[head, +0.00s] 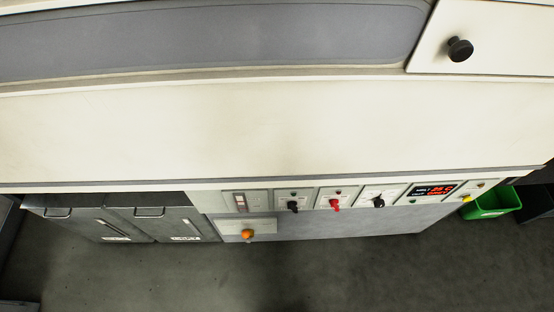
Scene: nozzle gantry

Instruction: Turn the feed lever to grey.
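A row of control panels runs along the front edge of the cream machine. It holds a black lever (293,206), a red lever (335,204) and another black lever (379,202), each on its own light plate. An orange knob (247,234) sits on a lower plate (227,226) to the left. The labels are too small to read, so I cannot tell which one is the feed lever, where a grey mark is, or what setting any lever points to. My gripper is not in view.
A red digital display (433,190) is right of the levers, with a yellow button (466,198) beyond it. A green bin (491,203) stands at the right. The floor (300,276) in front is clear.

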